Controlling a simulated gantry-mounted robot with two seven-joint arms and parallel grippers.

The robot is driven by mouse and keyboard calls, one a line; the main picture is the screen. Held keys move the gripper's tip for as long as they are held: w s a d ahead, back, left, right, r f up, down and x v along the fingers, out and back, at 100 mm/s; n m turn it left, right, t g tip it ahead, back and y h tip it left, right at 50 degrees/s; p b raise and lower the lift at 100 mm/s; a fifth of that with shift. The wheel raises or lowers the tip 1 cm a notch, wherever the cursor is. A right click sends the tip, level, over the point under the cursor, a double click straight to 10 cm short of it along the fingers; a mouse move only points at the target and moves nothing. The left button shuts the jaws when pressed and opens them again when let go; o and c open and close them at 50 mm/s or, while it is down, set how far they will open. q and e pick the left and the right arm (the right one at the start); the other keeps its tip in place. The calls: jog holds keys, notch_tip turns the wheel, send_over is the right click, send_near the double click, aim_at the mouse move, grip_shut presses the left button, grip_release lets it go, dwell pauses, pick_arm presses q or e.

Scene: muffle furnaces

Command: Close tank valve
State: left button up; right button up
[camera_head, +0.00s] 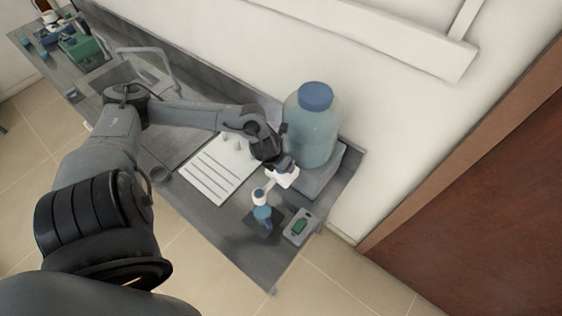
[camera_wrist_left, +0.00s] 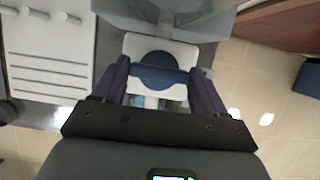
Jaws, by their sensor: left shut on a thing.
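The tank (camera_head: 310,130) is a large translucent blue-green bottle with a blue cap, standing at the right end of the bench. Its valve (camera_head: 284,177) shows as a white part low on the tank's front, partly hidden by my gripper. In the left wrist view the valve is a white block with a round blue knob (camera_wrist_left: 157,62) and a bar across it. My left gripper (camera_head: 274,163) is at the valve. In the wrist view its two fingers (camera_wrist_left: 160,78) lie on either side of the blue knob, shut on it. My right gripper is not in view.
A white and blue device (camera_head: 262,208) stands just in front of the valve. A small grey tray with a green item (camera_head: 299,227) lies to its right. A ribbed white board (camera_head: 212,172) lies left of the tank. The sink (camera_head: 122,82) is further left; a wall stands behind.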

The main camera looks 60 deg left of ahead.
pick_arm(q)
jog(key=o, duration=0.8)
jog(key=v, duration=1)
jog(key=shift+s+r, duration=0.1)
jog(key=shift+r, duration=0.25)
